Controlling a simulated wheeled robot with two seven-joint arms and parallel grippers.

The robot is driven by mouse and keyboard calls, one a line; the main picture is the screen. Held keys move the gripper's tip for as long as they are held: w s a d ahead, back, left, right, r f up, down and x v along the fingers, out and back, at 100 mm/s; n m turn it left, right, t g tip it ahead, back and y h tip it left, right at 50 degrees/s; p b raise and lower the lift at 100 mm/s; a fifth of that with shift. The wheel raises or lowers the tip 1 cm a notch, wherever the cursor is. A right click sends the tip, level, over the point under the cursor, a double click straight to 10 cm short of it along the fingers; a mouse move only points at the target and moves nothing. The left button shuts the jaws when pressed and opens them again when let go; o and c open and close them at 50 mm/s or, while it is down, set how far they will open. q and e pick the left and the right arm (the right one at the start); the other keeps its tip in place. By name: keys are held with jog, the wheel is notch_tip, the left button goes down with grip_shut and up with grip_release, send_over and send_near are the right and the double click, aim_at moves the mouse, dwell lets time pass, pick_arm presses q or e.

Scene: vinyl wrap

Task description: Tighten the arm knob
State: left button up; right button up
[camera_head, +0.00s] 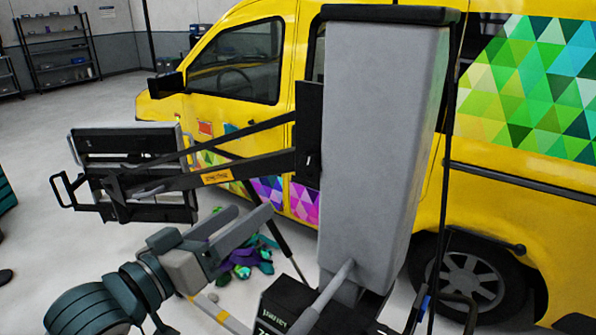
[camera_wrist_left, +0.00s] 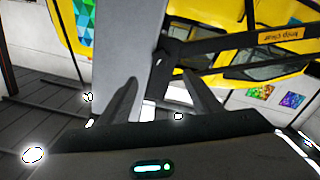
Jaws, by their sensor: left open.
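A black support arm (camera_head: 240,170) with a yellow label runs left from a black bracket (camera_head: 308,135) on a tall grey column (camera_head: 378,130). It also shows at the upper right in the left wrist view (camera_wrist_left: 215,50), with the column (camera_wrist_left: 130,45) left of it. I cannot clearly make out the arm knob; it may be hidden or too small. My left gripper (camera_head: 250,213) is open and empty, its fingers pointing up and right below the arm. In the left wrist view the fingers (camera_wrist_left: 160,84) are spread in front of the column. My right gripper is not in view.
A grey and black panel frame (camera_head: 135,150) hangs at the arm's left end. A yellow van (camera_head: 225,65) with coloured triangle graphics stands behind the column. Crumpled coloured wrap (camera_head: 243,262) lies on the floor. Shelves (camera_head: 60,55) stand far back left. The left floor is mostly clear.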

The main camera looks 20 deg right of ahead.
pick_arm(q)
jog(key=shift+w, duration=0.1)
jog(key=p, duration=0.6)
send_near(309, 169)
jog(key=x, duration=0.5)
jog(key=shift+w+d+r, duration=0.2)
jog(key=shift+p+x, duration=0.45)
jog(key=shift+x, duration=0.4)
jog(key=shift+f, duration=0.15)
jog(key=c, duration=1)
